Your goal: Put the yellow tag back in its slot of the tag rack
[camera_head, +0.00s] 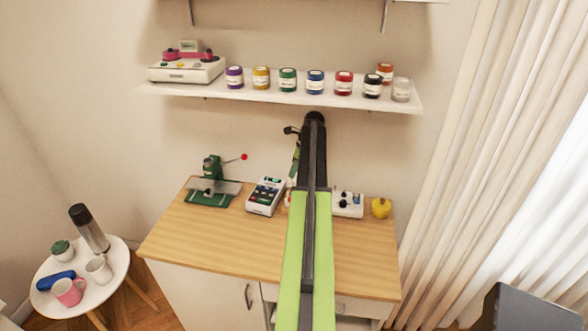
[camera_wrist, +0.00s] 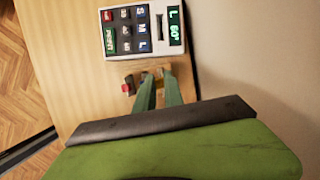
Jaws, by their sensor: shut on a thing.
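In the wrist view my gripper (camera_wrist: 160,82) reaches with two green fingers over a small wooden piece (camera_wrist: 120,76) that looks like the tag rack. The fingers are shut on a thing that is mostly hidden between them. I take it to be the yellow tag, but its colour does not show. A small red piece (camera_wrist: 128,86) sits at the rack's side, left of the fingers. Whether the held thing touches the rack cannot be told.
A white keypad device (camera_head: 266,196) stands left of my arm and shows in the wrist view (camera_wrist: 141,30). A green press (camera_head: 210,185) is further left. A white machine (camera_head: 347,205) and a yellow object (camera_head: 381,208) stand right. The front of the wooden counter (camera_head: 215,240) is clear.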

